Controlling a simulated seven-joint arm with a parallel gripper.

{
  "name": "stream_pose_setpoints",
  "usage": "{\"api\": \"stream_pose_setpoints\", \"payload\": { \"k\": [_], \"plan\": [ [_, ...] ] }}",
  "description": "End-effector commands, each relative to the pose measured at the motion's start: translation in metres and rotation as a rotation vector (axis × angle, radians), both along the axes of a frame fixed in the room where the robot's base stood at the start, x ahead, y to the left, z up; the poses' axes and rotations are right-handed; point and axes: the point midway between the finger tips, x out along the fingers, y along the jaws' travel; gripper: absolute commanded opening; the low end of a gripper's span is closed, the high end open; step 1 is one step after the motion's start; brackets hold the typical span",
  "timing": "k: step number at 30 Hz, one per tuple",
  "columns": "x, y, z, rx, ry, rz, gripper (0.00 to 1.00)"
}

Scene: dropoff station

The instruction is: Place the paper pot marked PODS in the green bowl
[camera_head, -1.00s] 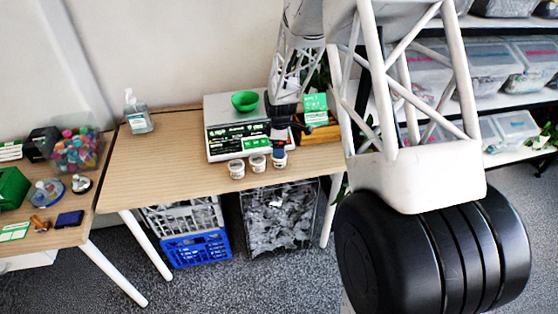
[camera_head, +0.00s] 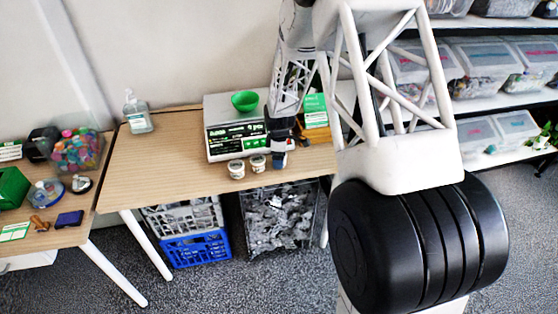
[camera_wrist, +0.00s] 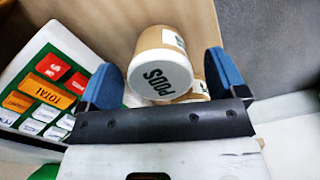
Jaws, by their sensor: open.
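The paper pot marked PODS (camera_wrist: 158,72) shows in the wrist view, its white lettered lid facing the camera and its brown side beyond. My gripper (camera_wrist: 166,66) is open, with one blue finger on each side of this pot. A clear gap shows at the right finger; contact at the left finger is hard to tell. In the head view my gripper (camera_head: 279,160) is low at the right end of the pot row and hides the pot there. The green bowl (camera_head: 245,101) sits upright on the scale, left of and behind my gripper.
Two other paper pots stand left of my gripper, one at the left (camera_head: 236,169) and one beside it (camera_head: 258,163). The scale (camera_head: 221,142) is close behind them. A wooden box with green cards (camera_head: 315,116) is at the right.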

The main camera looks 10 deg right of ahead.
Motion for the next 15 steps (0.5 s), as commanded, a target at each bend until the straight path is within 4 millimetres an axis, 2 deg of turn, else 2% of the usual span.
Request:
{"api": "stream_pose_setpoints", "payload": {
  "k": [8, 15],
  "plan": [
    [0.0000, 0.0000, 0.0001, 0.000, 0.000, 0.000, 0.89],
    [0.0000, 0.0000, 0.0001, 0.000, 0.000, 0.000, 0.52]
  ]
}}
